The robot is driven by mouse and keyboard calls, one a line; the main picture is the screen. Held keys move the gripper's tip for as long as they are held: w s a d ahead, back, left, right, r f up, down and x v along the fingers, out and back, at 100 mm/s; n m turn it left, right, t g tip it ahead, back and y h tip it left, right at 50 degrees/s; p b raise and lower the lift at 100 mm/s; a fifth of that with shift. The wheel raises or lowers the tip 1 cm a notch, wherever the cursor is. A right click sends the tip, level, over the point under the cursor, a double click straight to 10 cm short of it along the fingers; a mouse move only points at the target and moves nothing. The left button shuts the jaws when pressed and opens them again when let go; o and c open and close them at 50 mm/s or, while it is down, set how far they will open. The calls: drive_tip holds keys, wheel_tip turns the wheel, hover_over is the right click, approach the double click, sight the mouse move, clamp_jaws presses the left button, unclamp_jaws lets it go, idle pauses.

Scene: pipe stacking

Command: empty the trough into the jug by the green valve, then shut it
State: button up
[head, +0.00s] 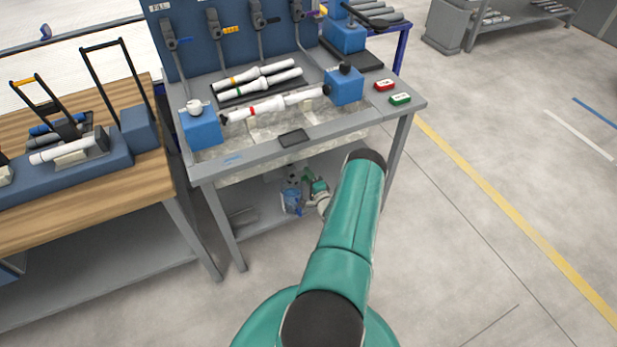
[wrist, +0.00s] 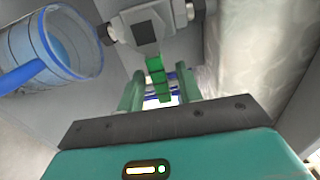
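The head view shows the jug (head: 291,201) on the lower shelf, beside my gripper (head: 316,188). The translucent trough (head: 285,127) is set in the bench above.
White pipes lie over the trough, between a left blue block (head: 201,129) and a right blue block (head: 344,87). A wooden bench (head: 100,195) stands left. Floor to the right is clear.

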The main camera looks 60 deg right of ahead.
drive_tip(key=v, duration=1.3)
drive_tip(key=shift+s+a, duration=0.15)
drive_tip(key=shift+s, duration=0.2)
drive_tip(key=shift+s, duration=0.1)
